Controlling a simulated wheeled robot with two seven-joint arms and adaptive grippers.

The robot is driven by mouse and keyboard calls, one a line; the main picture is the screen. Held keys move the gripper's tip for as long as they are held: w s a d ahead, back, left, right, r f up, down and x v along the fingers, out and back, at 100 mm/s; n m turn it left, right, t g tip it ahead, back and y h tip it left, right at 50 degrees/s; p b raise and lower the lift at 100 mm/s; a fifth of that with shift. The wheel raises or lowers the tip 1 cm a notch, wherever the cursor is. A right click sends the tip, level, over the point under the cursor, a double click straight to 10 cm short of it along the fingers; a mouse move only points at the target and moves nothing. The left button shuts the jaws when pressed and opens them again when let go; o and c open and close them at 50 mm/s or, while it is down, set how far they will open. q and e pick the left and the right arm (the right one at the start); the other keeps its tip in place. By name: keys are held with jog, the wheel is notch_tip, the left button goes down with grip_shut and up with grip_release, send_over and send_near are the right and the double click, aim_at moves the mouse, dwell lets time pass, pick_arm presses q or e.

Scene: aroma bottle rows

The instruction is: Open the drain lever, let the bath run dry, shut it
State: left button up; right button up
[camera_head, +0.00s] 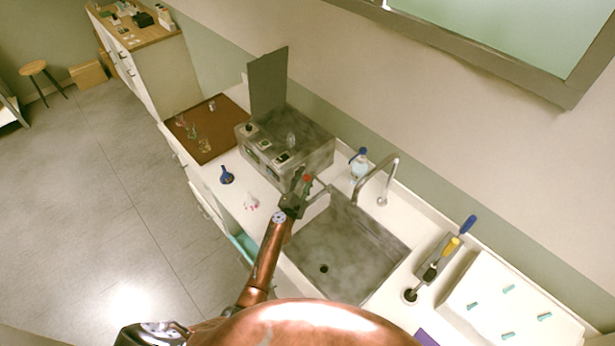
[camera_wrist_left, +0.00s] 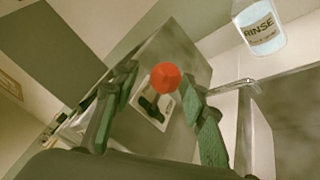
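The bath is a grey metal box (camera_head: 312,150) with an upright panel behind it. It also shows in the left wrist view (camera_wrist_left: 190,62). The drain lever's red knob (camera_head: 307,178) is at the bath's sink-side front corner. In the left wrist view the red knob (camera_wrist_left: 165,78) lies between the fingers, with a gap on each side. My left gripper (camera_head: 299,188) is open around the knob; its green-padded fingers (camera_wrist_left: 160,90) show apart. The lever's stem is mostly hidden behind the knob. I cannot tell the water level. My right gripper is not in view.
The sink (camera_head: 345,250) with its tap (camera_head: 385,180) lies right of the bath. A RINSE bottle (camera_head: 359,164) stands behind. A blue flask (camera_head: 226,175) and a brown mat (camera_head: 215,138) are to the left. A white peg board (camera_head: 510,300) is far right.

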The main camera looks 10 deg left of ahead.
pick_arm(q)
jog(key=shift+d+r, duration=0.1)
jog(key=shift+d, duration=0.1)
jog(key=shift+w+d, duration=0.1)
jog(key=shift+d, duration=0.15)
jog(key=c, duration=0.3)
grip_shut()
